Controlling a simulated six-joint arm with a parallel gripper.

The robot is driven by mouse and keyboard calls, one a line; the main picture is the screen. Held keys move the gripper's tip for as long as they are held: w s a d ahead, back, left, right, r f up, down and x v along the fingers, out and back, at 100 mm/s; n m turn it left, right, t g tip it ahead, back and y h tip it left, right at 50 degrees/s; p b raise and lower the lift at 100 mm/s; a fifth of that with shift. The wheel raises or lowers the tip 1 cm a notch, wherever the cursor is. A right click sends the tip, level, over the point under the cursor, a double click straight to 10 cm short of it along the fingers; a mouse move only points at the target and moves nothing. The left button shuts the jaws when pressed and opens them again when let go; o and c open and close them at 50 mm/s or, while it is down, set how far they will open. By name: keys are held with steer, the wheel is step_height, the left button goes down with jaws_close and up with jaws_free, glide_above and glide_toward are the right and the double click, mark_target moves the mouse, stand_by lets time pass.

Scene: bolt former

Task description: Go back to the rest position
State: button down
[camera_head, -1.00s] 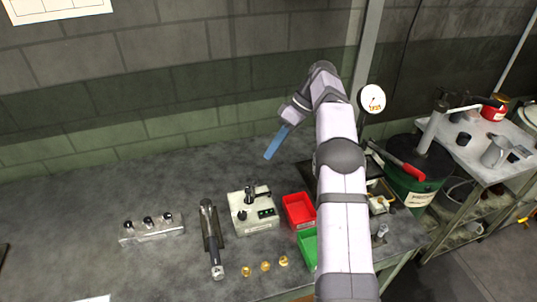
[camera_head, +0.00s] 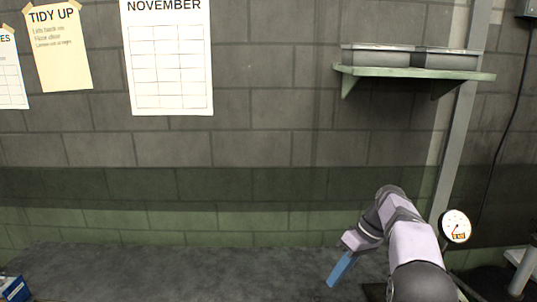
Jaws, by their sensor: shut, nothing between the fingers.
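My gripper (camera_head: 341,270) shows at the lower right of the head view, at the end of my pale arm. Its blue fingers point down and to the left over the back of the grey bench (camera_head: 200,265). The fingers are shut with nothing between them. They are apart from any object in view. The front of the bench and the things on it lie below the picture's edge.
A green wall shelf (camera_head: 415,73) with grey trays hangs at the upper right. A round gauge (camera_head: 455,226) is right of my arm. A blue box (camera_head: 13,288) sits at the lower left. The visible back of the bench is mostly clear.

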steer(key=s+a+f+m+h, duration=0.1)
steer(key=s+f+m, duration=0.1)
steer(key=s, duration=0.7)
steer(key=s+a+f+m+h, duration=0.1)
steer(key=s+f, duration=0.3)
steer(key=s, duration=0.6)
steer(key=s+a+f+m+h, duration=0.2)
steer(key=s+f+m+h, duration=0.1)
steer(key=s, duration=0.7)
steer(key=shift+f+m, duration=0.2)
steer(key=shift+m, duration=0.2)
